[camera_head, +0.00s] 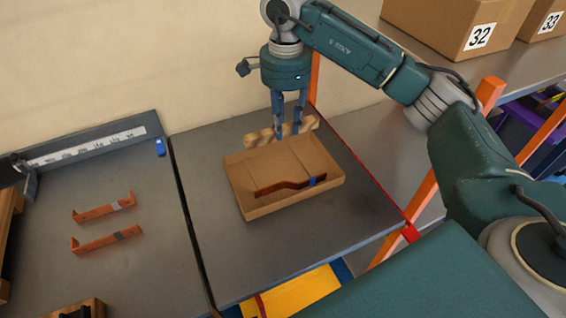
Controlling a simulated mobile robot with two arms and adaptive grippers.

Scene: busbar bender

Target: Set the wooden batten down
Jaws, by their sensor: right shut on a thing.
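My right gripper (287,124) points down at the back of the dark worktop and is shut on the wooden batten. The batten (262,136) is pale wood with a wavy edge and lies crosswise between the fingers. It is at the far edge of a shallow cardboard tray (233,180), close to the wall. I cannot tell whether the batten touches the worktop or the tray edge. My left gripper is not in view.
A bent copper bar (290,184) with a blue band lies in the tray. Two bent copper bars (103,208) (106,239) lie on the left worktop below a scale rail (85,147). Orange rack posts (420,196) and numbered boxes (450,25) stand at right.

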